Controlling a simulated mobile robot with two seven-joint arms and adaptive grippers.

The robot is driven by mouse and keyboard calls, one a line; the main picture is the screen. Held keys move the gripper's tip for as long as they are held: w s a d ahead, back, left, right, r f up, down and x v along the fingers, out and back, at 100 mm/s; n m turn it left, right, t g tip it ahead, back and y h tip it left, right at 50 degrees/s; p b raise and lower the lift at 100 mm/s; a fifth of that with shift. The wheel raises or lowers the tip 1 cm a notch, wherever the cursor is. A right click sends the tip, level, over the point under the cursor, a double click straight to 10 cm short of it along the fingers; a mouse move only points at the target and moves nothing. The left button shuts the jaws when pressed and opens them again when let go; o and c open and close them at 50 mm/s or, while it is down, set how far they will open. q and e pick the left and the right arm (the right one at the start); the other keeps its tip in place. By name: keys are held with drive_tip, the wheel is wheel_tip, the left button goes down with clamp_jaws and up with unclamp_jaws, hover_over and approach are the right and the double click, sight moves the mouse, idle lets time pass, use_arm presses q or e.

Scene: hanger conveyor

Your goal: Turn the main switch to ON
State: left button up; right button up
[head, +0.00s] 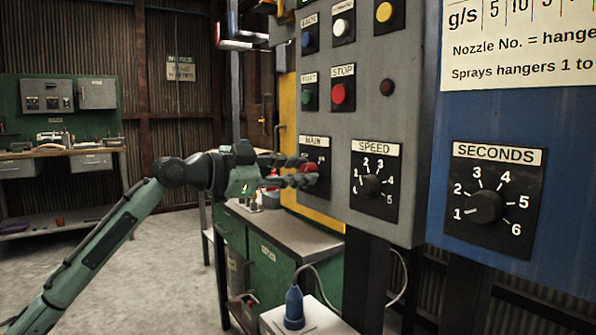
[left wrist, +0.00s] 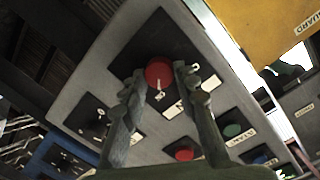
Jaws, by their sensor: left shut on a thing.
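The main switch (head: 310,168) is a red knob on a black plate under the MAIN label (head: 314,141), low on the grey control panel. My left gripper (head: 305,172) comes in from the left with its fingers at the knob, partly hiding it and the plate's markings. In the left wrist view the red knob (left wrist: 158,72) sits between the two fingertips of my left gripper (left wrist: 159,80), which is shut on it. A white mark shows on the knob's face. I cannot read which position the knob points to. My right gripper is not in view.
The SPEED dial (head: 371,186) is right of the switch, with the red STOP button (head: 342,93) and green START button (head: 308,97) above. A blue panel with the SECONDS dial (head: 487,206) is farther right. A green cabinet (head: 262,262) stands below.

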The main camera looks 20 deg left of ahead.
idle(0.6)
use_arm(q)
drive_tip(key=o, duration=1.2)
drive_tip(key=shift+c, duration=0.2)
drive_tip(key=v, duration=1.2)
